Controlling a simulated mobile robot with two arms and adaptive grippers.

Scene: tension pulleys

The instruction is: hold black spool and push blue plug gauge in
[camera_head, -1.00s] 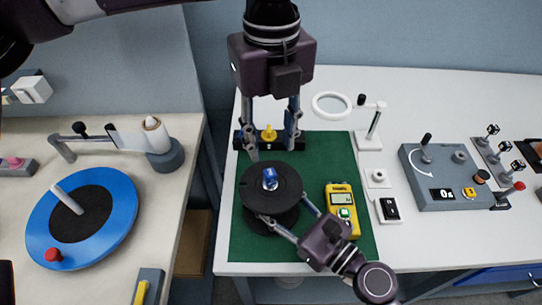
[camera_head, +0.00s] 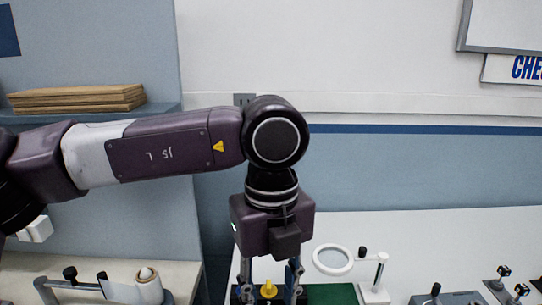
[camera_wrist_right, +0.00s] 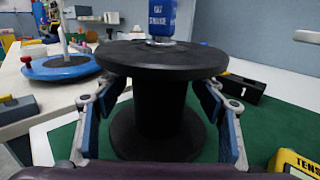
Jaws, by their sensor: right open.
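The black spool (camera_wrist_right: 155,110) stands upright on the green mat in the right wrist view. The blue plug gauge (camera_wrist_right: 163,18) stands upright at the middle of its top flange, with a little silver metal showing below the blue part; its top is cut off. My right gripper (camera_wrist_right: 160,128) is open, with one finger on each side of the spool's core, below the top flange. My left gripper (camera_head: 270,285) points down in the head view. Its fingers are apart, with a yellow knob (camera_head: 268,289) between them; its tips are near the bottom edge.
A yellow meter (camera_wrist_right: 293,164) lies at the lower right of the wrist view. A black block (camera_wrist_right: 243,87) is behind the spool. A blue round disc (camera_wrist_right: 60,68) is on the left table. A white ring stand (camera_head: 375,275) is right of my left gripper.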

